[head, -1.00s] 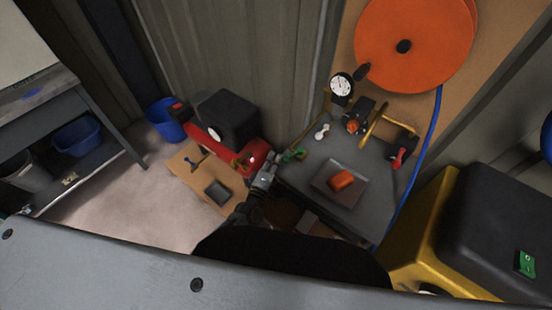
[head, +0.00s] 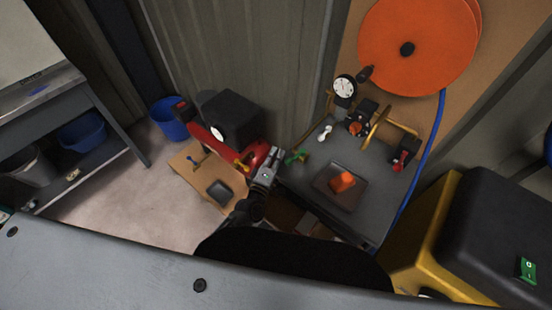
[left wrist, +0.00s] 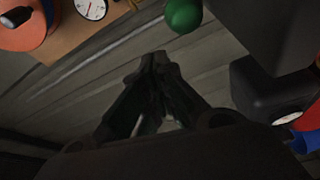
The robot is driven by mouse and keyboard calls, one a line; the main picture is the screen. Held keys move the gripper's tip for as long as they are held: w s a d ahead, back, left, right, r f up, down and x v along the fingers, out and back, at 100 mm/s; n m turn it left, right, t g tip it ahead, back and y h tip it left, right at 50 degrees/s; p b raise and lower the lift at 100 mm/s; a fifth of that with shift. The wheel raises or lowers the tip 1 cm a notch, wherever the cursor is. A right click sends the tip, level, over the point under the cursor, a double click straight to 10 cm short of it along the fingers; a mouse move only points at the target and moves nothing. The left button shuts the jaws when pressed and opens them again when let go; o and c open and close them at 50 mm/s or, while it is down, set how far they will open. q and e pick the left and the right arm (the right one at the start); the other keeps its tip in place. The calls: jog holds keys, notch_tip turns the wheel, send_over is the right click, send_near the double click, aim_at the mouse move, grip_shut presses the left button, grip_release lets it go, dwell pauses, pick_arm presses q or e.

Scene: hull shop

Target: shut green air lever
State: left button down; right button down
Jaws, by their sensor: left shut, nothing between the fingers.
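The green air lever (head: 297,156) is at the left edge of the grey bench top, beside the red compressor. In the left wrist view a green ball-shaped knob (left wrist: 184,14) shows at the top edge, beyond and to the right of the fingertips. My left gripper (head: 271,160) is just left of the green lever in the head view, in front of the red tank, with a small gap between them. Its fingers (left wrist: 160,60) are shut with nothing between them. My right gripper is in neither view.
The red compressor (head: 205,138) with its black housing (head: 233,117) stands left of the lever. The bench (head: 330,150) carries a tray with an orange block (head: 342,182), a white lever (head: 325,132), a red lever (head: 401,157) and a gauge (head: 344,86). A blue hose (head: 427,160) runs down the right side.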

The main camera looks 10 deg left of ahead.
pick_arm(q)
notch_tip(320, 180, up, 6)
jog(key=shift+d+r, duration=0.15)
jog(key=shift+r, duration=0.1)
jog(key=shift+s, duration=0.1)
dwell(0.8)
